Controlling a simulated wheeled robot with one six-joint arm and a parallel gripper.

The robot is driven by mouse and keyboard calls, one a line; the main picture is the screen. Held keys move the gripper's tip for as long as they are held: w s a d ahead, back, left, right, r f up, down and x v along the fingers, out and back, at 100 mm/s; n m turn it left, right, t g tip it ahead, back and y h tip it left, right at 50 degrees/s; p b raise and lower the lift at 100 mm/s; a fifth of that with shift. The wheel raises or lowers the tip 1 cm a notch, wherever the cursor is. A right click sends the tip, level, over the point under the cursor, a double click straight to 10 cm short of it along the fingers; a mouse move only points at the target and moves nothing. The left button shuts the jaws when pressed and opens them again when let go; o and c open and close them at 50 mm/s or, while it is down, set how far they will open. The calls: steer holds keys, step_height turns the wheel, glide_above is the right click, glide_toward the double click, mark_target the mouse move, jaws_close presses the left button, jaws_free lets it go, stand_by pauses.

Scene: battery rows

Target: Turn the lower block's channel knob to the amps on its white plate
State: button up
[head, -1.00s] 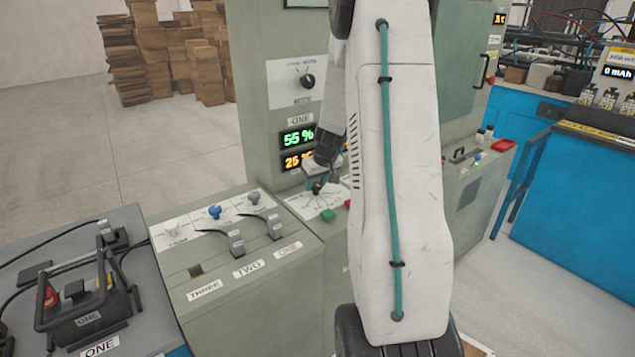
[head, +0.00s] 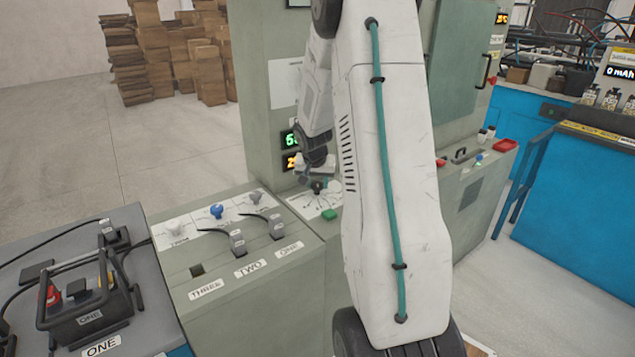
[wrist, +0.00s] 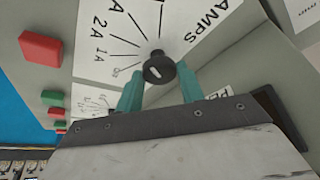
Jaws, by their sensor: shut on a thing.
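The black channel knob (wrist: 159,68) sits on a white dial plate (wrist: 125,30) marked AMPS in the wrist view. Lines fan out from it to labels such as 1A and 2A; others are cut off. A pale mark shows on its face, but I cannot tell which label it points to. My gripper (wrist: 160,82) has its teal fingers shut on the knob from both sides. In the head view the knob (head: 317,187) is small, just below my dark wrist. A white label (wrist: 216,94) beside the right finger is partly hidden and unreadable.
A red button (wrist: 41,47) and green button (wrist: 53,97) lie left of the dial in the wrist view. A second, similar dial (wrist: 93,103) shows below.

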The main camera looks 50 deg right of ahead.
mark_target(315, 200)
stand_by(0.3)
steer(key=o, duration=1)
steer(key=shift+c, duration=0.2)
steer(key=v, duration=0.8)
steer(key=shift+w+f, duration=0.1)
